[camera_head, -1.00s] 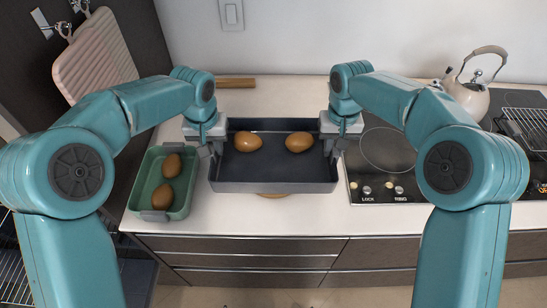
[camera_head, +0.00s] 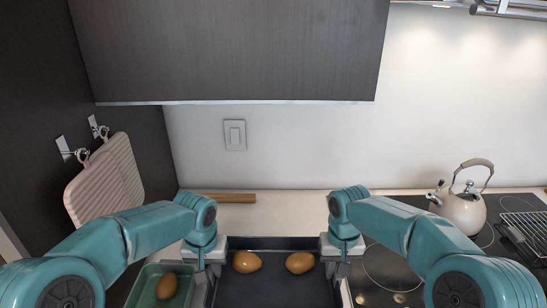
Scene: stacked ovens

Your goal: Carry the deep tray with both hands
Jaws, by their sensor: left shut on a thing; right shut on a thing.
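The deep tray (camera_head: 270,285) is dark grey and sits low in the middle of the head view, its near part cut off by the bottom edge. Two brown egg-shaped items lie in it, one at the left (camera_head: 246,262) and one at the right (camera_head: 300,262). My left gripper (camera_head: 209,276) is shut on the tray's left wall. My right gripper (camera_head: 335,274) is shut on its right wall. The fingertips are partly hidden. I cannot tell from this view how high the tray is above the counter.
A green dish (camera_head: 147,285) with a brown egg-shaped item (camera_head: 166,286) stands left of the tray. A cooktop (camera_head: 388,272) with a kettle (camera_head: 462,210) and a wire rack (camera_head: 525,235) lies to the right. A dark cabinet (camera_head: 230,50) hangs above. Cutting boards (camera_head: 95,190) hang at left.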

